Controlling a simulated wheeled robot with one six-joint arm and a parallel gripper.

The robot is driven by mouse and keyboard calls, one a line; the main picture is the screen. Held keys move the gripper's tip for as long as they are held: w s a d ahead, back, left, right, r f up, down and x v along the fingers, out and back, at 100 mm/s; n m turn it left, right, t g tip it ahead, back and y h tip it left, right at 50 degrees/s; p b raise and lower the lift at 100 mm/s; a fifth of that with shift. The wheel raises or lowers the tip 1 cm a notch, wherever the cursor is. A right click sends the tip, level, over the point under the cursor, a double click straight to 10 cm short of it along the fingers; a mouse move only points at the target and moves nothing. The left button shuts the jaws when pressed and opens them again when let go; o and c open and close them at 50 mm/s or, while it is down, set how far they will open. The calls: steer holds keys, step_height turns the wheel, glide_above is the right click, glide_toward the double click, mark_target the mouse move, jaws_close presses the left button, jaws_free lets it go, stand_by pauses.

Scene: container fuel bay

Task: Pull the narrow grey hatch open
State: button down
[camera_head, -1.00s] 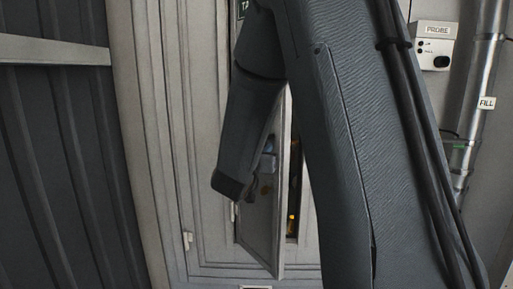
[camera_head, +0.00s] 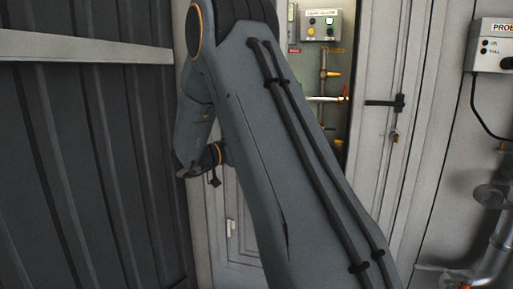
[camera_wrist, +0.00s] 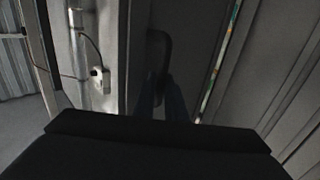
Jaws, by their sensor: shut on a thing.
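The grey hatch (camera_wrist: 195,45) fills the middle of the wrist view as a dark panel, with a dark upright handle (camera_wrist: 160,45) on it. My gripper (camera_wrist: 160,97) is shut on the lower part of this handle; the fingers are dim in shadow. In the head view my arm covers the hatch, and the gripper's fingertips are not clear there. Right of my arm, the open recess (camera_head: 333,135) shows pipes, a yellow valve and a control box (camera_head: 321,25).
A pale panel (camera_head: 366,190) with a black latch (camera_head: 384,103) stands right of the recess. Farther right are the PROBE box (camera_head: 495,47) and a silver pipe (camera_head: 493,250). A dark ribbed wall (camera_head: 75,150) lies close on the left of my arm.

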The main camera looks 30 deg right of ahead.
steer(key=shift+w+r, duration=0.25)
steer(key=c, duration=1.8)
jaws_free()
steer(key=shift+d, duration=0.1)
steer(key=shift+f, duration=0.1)
steer(key=shift+a+b, duration=1.1)
steer(key=shift+a, duration=2.95)
